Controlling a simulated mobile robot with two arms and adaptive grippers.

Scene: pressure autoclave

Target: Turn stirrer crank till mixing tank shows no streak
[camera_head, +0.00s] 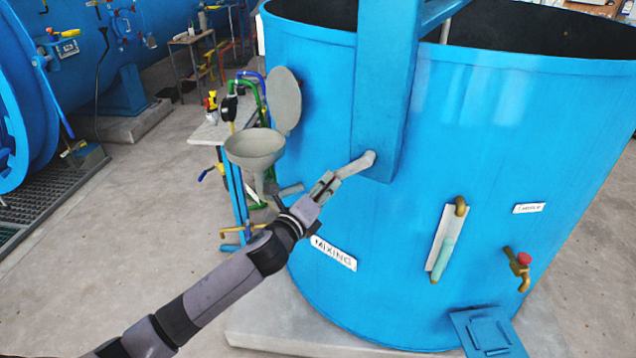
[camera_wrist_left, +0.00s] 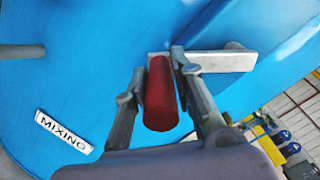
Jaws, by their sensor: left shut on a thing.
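The blue mixing tank (camera_head: 400,280) with a "MIXING" label fills the right of the head view. The grey stirrer crank (camera_head: 355,166) sticks out from the blue upright on its front and points down-left. In the left wrist view the crank arm (camera_wrist_left: 222,62) carries a red handle (camera_wrist_left: 161,97). My left gripper (camera_head: 326,186) is at the crank's outer end. Its fingers, seen in the wrist view (camera_wrist_left: 157,85), are on either side of the red handle, shut on it. The sight glass (camera_head: 441,240) looks pale green. The tank's inside is dark, and I cannot make out streaks. My right gripper is out of view.
A grey funnel (camera_head: 255,148) with a raised round lid (camera_head: 284,100) stands left of the crank, close to my left arm. A brass tap (camera_head: 519,262) with a red knob juts from the tank at right. Open floor (camera_head: 130,240) lies at left.

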